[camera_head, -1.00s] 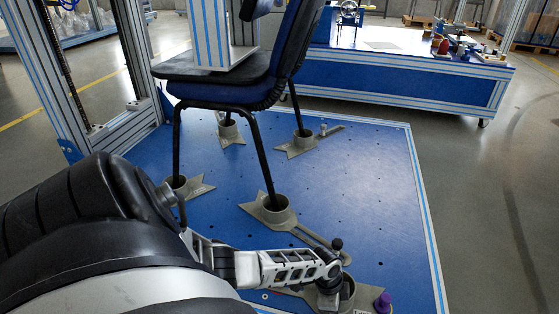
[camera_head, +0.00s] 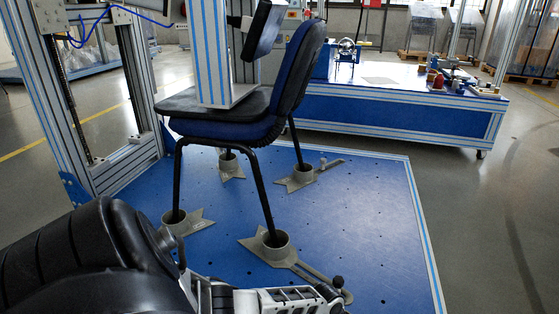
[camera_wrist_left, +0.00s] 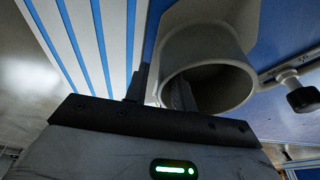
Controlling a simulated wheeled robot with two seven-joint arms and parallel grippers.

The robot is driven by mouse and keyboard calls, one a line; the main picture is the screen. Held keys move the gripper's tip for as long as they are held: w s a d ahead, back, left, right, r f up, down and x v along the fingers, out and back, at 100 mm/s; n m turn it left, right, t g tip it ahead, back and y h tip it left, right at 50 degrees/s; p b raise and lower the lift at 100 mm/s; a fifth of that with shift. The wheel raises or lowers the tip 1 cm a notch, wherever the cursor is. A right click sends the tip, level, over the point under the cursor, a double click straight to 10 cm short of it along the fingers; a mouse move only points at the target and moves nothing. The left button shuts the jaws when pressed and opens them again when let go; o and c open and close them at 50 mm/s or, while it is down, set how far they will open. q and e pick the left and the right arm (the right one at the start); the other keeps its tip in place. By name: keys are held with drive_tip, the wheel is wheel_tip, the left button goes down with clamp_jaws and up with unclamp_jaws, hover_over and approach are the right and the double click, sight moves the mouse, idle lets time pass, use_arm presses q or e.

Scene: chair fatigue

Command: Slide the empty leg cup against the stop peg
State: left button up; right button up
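The empty leg cup (camera_wrist_left: 247,77) is a grey open ring in the left wrist view. My left gripper (camera_wrist_left: 160,82) straddles its near wall, one dark finger inside the cup and one outside. The fingers are close together and look shut on the wall, though the contact is partly hidden. In the head view my left forearm reaches in along the bottom edge; the fingertips and this cup are below the picture. The purple stop peg is not in view now. My right gripper is not in view.
A blue chair (camera_head: 222,128) stands on the blue plate (camera_head: 365,205) with its legs in several grey cups, the nearest cup (camera_head: 270,248) having a slotted arm. A black knob (camera_head: 338,282) stands near my forearm. A framed column (camera_head: 214,50) overhangs the seat. The plate's right side is clear.

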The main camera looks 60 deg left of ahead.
use_arm(q)
drive_tip(key=shift+r+p, duration=2.1)
drive_tip(key=shift+r, duration=0.4)
drive_tip(key=shift+s+f, duration=0.1)
